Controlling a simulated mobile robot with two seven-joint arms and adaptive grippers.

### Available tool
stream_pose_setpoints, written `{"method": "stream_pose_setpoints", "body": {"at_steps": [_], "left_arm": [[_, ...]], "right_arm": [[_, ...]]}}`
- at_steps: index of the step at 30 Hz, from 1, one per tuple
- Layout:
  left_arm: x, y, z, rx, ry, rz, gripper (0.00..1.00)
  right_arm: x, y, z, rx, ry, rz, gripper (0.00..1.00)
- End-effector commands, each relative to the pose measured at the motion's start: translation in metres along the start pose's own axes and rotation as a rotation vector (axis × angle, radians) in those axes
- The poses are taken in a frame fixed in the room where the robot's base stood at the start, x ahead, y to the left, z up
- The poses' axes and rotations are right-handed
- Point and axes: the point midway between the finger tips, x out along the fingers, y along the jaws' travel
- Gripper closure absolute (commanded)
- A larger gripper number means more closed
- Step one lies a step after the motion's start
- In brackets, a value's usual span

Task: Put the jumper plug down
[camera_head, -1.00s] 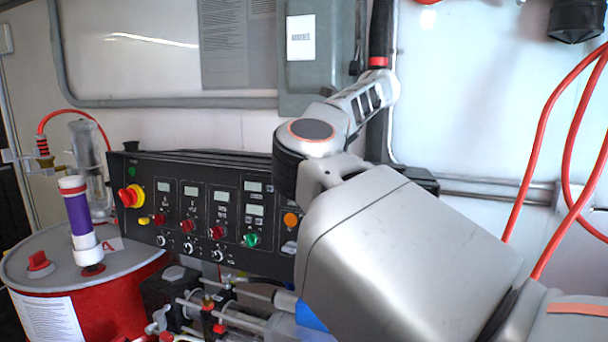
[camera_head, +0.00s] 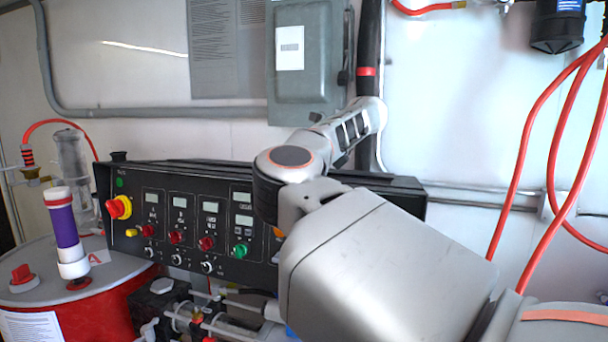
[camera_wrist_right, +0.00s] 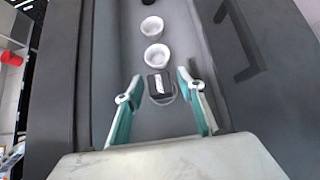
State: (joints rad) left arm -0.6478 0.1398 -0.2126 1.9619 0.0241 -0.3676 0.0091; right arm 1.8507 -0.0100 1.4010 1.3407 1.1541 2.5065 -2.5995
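A small black block with a white label (camera_wrist_right: 160,86), which looks like the jumper plug, sits in a grey recessed tray (camera_wrist_right: 185,30) in the right wrist view. My right gripper (camera_wrist_right: 160,90) is open around it, with a teal-sided finger on either side. A gap shows between each fingertip and the block. Whether the block rests fully on the tray floor is hard to tell. In the head view my right arm crosses the foreground, and its gripper is hidden. My left gripper is not in view.
In the head view a black control panel (camera_head: 190,260) stands behind my arm. A red drum (camera_head: 100,310) is at left; red hoses (camera_head: 530,150) hang at right.

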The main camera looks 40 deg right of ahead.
Motion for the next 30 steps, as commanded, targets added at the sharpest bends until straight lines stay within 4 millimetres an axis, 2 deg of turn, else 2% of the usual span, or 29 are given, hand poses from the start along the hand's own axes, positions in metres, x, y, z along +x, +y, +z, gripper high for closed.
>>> {"method": "stream_pose_setpoints", "body": {"at_steps": [18,24,30], "left_arm": [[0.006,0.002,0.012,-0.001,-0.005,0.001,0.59],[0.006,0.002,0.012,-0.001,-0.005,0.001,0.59],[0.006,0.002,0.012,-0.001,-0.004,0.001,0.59]], "right_arm": [[-0.099,0.0,0.001,-0.001,-0.005,-0.001,0.62],[-0.114,0.0,0.0,-0.001,-0.002,0.0,0.62],[-0.117,0.0,0.0,-0.001,-0.001,0.0,0.62]]}}
